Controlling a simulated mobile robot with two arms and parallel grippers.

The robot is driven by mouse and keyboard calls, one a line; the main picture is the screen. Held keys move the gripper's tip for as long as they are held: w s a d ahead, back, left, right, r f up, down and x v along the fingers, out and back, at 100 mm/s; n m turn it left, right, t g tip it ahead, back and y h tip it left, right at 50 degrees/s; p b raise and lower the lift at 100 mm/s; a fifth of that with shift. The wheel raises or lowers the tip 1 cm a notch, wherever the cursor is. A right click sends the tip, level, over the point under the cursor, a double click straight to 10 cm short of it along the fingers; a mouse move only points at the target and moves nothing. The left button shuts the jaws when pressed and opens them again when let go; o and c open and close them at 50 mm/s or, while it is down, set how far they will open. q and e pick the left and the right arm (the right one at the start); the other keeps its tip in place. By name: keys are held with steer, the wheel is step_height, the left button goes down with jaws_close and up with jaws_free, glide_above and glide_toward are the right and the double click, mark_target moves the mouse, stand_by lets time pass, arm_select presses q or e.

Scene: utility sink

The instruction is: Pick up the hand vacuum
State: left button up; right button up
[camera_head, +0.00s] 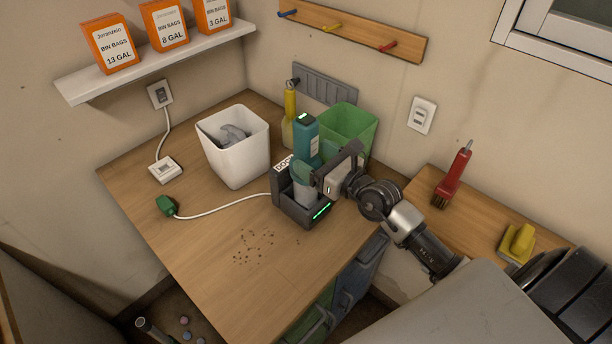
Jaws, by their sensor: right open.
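The hand vacuum (305,138) is a teal upright body with a label and a small green light on top. It appears to stand in a dark charging dock (290,212), with a greyish lower part in the dock's opening. My right gripper (320,178) reaches in from the right and is open at the vacuum's right side, level with its lower half. It hides part of the vacuum, and I cannot tell whether the fingers touch it. My left gripper is not in view.
A white bin (236,160) stands left of the dock, a green bin (352,128) behind it, and a yellow bottle (289,105) beside that. A white cord (225,212) runs left to a green plug (166,205). Brown crumbs (253,246) lie on the front counter.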

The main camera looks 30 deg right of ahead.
steer(key=x, duration=0.3)
steer(key=shift+w+f, duration=0.1)
steer(key=shift+w, duration=0.15)
steer(key=shift+s, duration=0.1)
steer(key=shift+c, duration=0.4)
steer(key=shift+d, duration=0.1)
steer(key=c, duration=0.7)
steer(key=shift+r, duration=0.25)
